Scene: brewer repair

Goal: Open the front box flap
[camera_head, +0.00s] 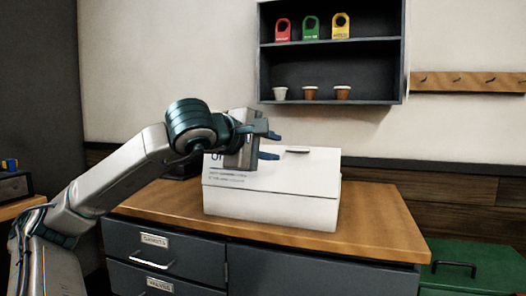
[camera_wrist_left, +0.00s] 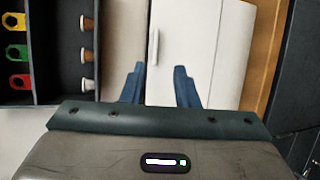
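My right gripper is in neither view.
The box rests on a wooden countertop (camera_head: 375,225) over grey drawers (camera_head: 165,262). A dark wall shelf (camera_head: 330,75) above holds coloured tags and small cups. A hook rail (camera_head: 468,82) is at the right. A green bin (camera_head: 470,268) stands at lower right.

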